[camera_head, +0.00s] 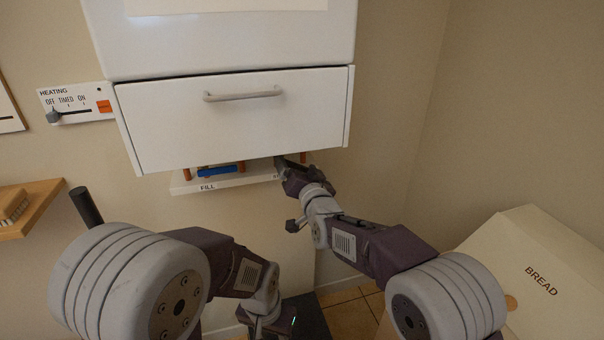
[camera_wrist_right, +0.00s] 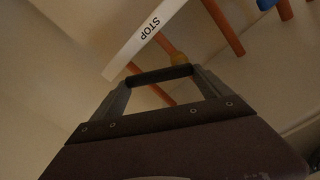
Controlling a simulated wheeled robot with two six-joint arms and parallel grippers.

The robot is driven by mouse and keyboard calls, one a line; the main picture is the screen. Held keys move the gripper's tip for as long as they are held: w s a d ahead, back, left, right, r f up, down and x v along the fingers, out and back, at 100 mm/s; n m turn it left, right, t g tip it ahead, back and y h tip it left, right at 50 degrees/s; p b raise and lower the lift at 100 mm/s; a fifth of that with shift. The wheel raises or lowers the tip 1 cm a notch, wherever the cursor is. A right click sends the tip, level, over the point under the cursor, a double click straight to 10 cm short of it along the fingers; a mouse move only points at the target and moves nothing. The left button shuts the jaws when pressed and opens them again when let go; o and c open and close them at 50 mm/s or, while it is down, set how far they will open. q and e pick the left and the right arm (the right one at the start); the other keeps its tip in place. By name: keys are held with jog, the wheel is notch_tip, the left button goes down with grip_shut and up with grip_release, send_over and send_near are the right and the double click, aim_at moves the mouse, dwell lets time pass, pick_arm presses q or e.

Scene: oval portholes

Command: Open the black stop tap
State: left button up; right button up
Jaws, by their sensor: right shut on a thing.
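The black stop tap's lever (camera_wrist_right: 160,75) is a dark bar lying across between the fingertips of my right gripper (camera_wrist_right: 160,77) in the right wrist view. The gripper is shut on it. A brass fitting (camera_wrist_right: 180,59) shows just behind the lever. The white strip labelled STOP (camera_wrist_right: 148,28) is beside it. In the head view my right gripper (camera_head: 281,164) reaches under the white boiler casing, at the right end of the white shelf (camera_head: 232,183); there it hides most of the tap. My left arm's wrist is low in the head view, and its fingers are out of sight.
A blue lever (camera_head: 217,171) sits left on the same shelf, by the FILL label, among copper pipes (camera_wrist_right: 225,28). The boiler's drawer-like panel (camera_head: 235,115) overhangs closely. A heating control (camera_head: 77,103) and wooden shelf (camera_head: 30,208) are left. A bread bin (camera_head: 530,270) is right.

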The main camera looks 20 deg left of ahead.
jog(key=shift+s+a+f+m+b, duration=0.25)
jog(key=shift+a+f+m+b, duration=0.2)
jog(key=shift+m+b, duration=1.35)
jog(key=shift+s+a+f+m+b, duration=0.3)
jog(key=shift+f+m+b, duration=0.2)
jog(key=shift+m+b, duration=1.3)
jog(key=shift+s+a+f+m+b, duration=0.2)
jog(key=shift+a+f+m+b, duration=0.25)
jog(key=shift+m+b, duration=1.35)
jog(key=shift+m+p, duration=0.4)
jog(key=shift+m, duration=0.2)
jog(key=o, duration=1.9)
jog(key=shift+s, duration=0.1)
